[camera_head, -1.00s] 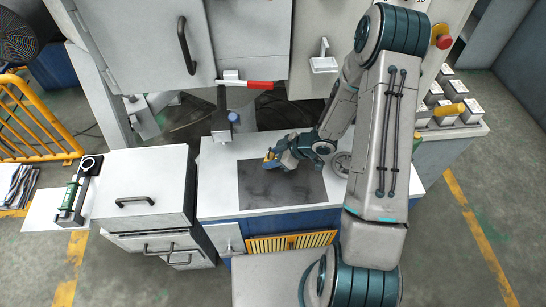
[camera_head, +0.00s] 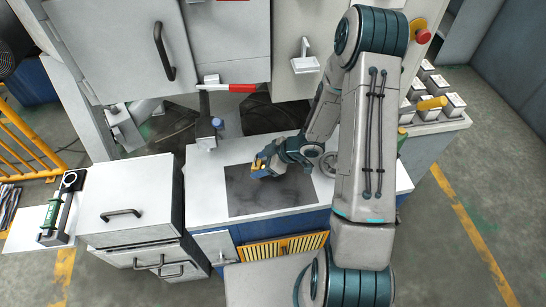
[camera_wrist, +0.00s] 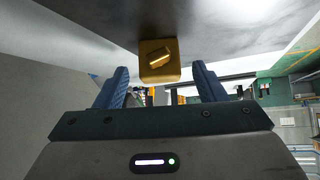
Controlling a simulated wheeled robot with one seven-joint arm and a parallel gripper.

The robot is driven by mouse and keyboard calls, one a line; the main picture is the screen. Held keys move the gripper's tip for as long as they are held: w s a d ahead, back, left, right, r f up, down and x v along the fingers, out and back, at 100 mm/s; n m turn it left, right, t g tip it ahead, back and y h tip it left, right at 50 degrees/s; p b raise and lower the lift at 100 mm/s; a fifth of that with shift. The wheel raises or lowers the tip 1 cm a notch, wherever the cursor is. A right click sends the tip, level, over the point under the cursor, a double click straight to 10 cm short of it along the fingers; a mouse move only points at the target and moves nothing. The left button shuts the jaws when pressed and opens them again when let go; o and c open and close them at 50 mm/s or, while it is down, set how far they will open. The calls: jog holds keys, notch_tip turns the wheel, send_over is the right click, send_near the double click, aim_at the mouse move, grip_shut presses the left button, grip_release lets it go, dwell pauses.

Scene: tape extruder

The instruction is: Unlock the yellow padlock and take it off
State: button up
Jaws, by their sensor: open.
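The yellow padlock (camera_wrist: 160,72) is a small block in the upper middle of the wrist view. A raised slanted bar shows on its near face; I cannot tell whether it is a key or part of the lock. No shackle is visible. My gripper (camera_wrist: 160,90) is open, with one blue finger on each side of the padlock and visible gaps between. In the head view my gripper (camera_head: 264,166) is low over the far left part of the dark mat (camera_head: 272,199), with a bit of yellow at its tip.
The mat lies on a white-topped blue cabinet (camera_head: 205,206). A red-handled lever (camera_head: 240,88) and a grey post (camera_head: 206,130) stand behind it. A grey drawer unit (camera_head: 130,195) is at left. Grey boxes (camera_head: 437,103) with a yellow cylinder sit at right.

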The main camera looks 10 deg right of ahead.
jog(key=v, duration=1.3)
jog(key=shift+p, duration=0.45)
